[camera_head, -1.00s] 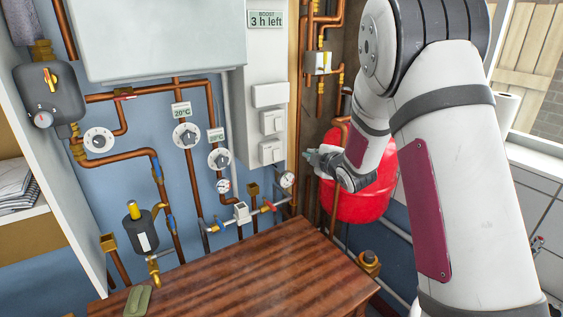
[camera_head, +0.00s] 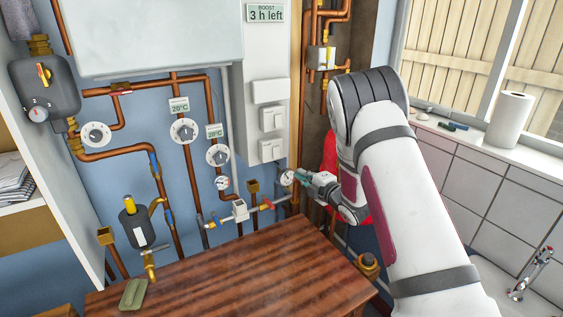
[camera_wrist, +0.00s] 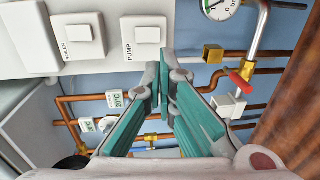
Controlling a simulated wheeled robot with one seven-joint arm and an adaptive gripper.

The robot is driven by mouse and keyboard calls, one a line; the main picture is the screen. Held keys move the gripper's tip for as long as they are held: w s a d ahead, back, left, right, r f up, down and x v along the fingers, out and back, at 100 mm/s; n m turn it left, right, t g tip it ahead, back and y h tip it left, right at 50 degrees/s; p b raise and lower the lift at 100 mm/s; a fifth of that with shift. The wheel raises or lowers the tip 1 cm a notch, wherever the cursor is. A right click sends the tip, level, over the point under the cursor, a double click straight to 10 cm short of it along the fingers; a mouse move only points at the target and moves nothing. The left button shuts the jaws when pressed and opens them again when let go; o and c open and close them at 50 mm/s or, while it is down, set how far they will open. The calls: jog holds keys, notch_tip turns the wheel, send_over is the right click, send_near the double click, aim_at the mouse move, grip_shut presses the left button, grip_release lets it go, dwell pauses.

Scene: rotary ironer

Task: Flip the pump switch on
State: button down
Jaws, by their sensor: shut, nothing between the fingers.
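The pump switch is a white rocker on a square plate. It shows in the wrist view (camera_wrist: 147,35), labelled PUMP, at the upper middle. In the head view it is the lowest switch (camera_head: 270,150) on the white panel. My gripper (camera_head: 301,178) is to the right of and below the panel, near a round gauge. In the wrist view my gripper's green fingers (camera_wrist: 162,92) are shut with nothing between them. The tips lie just below the pump switch in the picture and look apart from it.
A second switch (camera_wrist: 78,38) sits beside the pump switch. Copper pipes, a pressure gauge (camera_wrist: 218,8) and a red-handled valve (camera_wrist: 240,82) are close to my gripper. A red tank (camera_head: 330,153) is partly hidden behind my arm. A wooden table (camera_head: 240,275) stands below.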

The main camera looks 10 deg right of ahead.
aim_at(276, 158)
jog(key=x, duration=1.4)
jog(key=shift+b, duration=0.3)
jog(key=shift+w+a+f+b, duration=0.15)
jog(key=shift+w+f+b, duration=0.05)
jog(key=shift+w+b, duration=0.2)
jog(key=shift+s, duration=0.15)
